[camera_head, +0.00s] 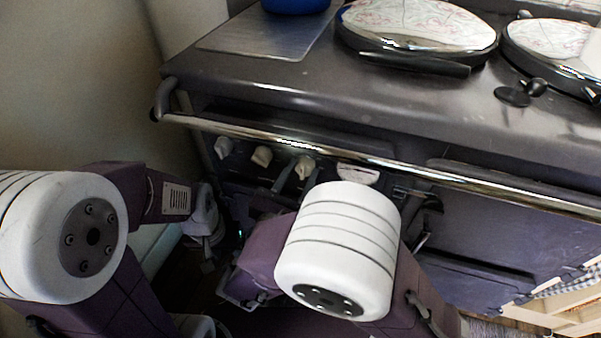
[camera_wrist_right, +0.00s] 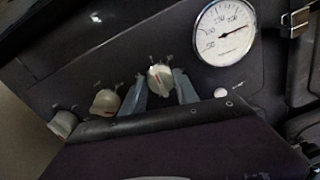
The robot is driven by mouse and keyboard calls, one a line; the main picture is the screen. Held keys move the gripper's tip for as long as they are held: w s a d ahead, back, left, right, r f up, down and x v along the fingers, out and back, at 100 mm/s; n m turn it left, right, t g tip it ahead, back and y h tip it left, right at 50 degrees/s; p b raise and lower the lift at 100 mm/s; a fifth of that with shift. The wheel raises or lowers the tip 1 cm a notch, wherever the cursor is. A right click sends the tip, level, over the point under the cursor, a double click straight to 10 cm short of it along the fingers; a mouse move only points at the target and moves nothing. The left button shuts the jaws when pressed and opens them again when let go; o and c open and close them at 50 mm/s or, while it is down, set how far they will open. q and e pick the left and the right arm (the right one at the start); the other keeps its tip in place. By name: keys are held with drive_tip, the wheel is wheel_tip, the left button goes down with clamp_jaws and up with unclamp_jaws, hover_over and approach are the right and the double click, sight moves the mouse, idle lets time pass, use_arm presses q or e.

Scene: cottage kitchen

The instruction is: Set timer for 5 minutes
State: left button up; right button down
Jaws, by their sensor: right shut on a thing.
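A dark range cooker carries a row of three pale knobs on its front panel: the left knob (camera_head: 223,147), the middle knob (camera_head: 262,156) and the right knob (camera_head: 304,167). In the right wrist view the right knob (camera_wrist_right: 160,79), with a small red mark, sits between the two grey fingers of my right gripper (camera_wrist_right: 161,86), which is shut on it. The left knob (camera_wrist_right: 63,123) and middle knob (camera_wrist_right: 105,102) also show there, free. My left gripper (camera_head: 207,262) hangs low at the left, small and dark; its jaws are unclear.
A round white gauge (camera_wrist_right: 224,33) is beside the right knob. A chrome rail (camera_head: 400,166) runs across the cooker front above the knobs. Lidded hotplates (camera_head: 418,22) are on top. A wooden rack (camera_head: 560,308) stands at the lower right.

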drive_tip(key=shift+m, duration=1.1)
drive_tip(key=m, duration=0.3)
drive_tip(key=c, duration=0.9)
unclamp_jaws()
